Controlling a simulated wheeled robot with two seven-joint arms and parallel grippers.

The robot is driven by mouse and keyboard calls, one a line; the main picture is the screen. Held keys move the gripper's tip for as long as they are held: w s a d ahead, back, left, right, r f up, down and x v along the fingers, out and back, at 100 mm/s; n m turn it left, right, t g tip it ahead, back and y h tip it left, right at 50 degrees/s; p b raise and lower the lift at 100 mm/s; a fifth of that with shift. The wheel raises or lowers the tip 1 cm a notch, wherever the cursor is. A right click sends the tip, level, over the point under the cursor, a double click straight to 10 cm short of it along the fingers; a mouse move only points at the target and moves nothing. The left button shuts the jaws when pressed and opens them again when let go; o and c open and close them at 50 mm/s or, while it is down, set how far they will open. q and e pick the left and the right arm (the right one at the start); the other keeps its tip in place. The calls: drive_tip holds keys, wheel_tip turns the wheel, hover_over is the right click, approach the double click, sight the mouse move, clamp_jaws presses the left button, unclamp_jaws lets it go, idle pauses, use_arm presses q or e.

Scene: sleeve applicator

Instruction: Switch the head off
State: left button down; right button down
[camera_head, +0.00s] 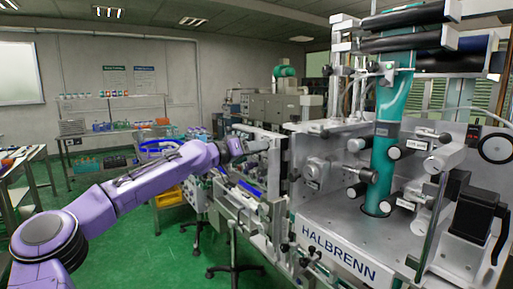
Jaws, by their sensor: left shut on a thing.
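The sleeve applicator (340,225) is a large grey machine marked HALBRENN, filling the right half of the view. A teal film tube (390,110) runs down through its head, with rollers and small white labels beside it. My left gripper (262,146) is at the end of the purple arm, at the upright metal plate on the machine's left side. It is shut on a small part there, which the jaws hide. I cannot make out which part it is, nor a switch for the head. My right gripper is not in view.
A black box on a bracket (477,217) juts out at the front right of the machine. Benches and a rack (110,100) with bottles stand behind.

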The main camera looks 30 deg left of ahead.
use_arm(q)
drive_tip(key=n+p, duration=0.1)
drive_tip(key=n, duration=0.3)
drive_tip(key=shift+n, duration=0.3)
drive_tip(key=n+p, duration=0.1)
drive_tip(key=n, duration=0.2)
drive_tip(key=shift+n+p, duration=0.35)
drive_tip(key=shift+n, duration=0.05)
drive_tip(key=shift+f+n+p, duration=0.1)
drive_tip(key=shift+n+p, duration=1.4)
drive_tip(key=shift+n, duration=2)
drive_tip(key=c, duration=0.9)
unclamp_jaws()
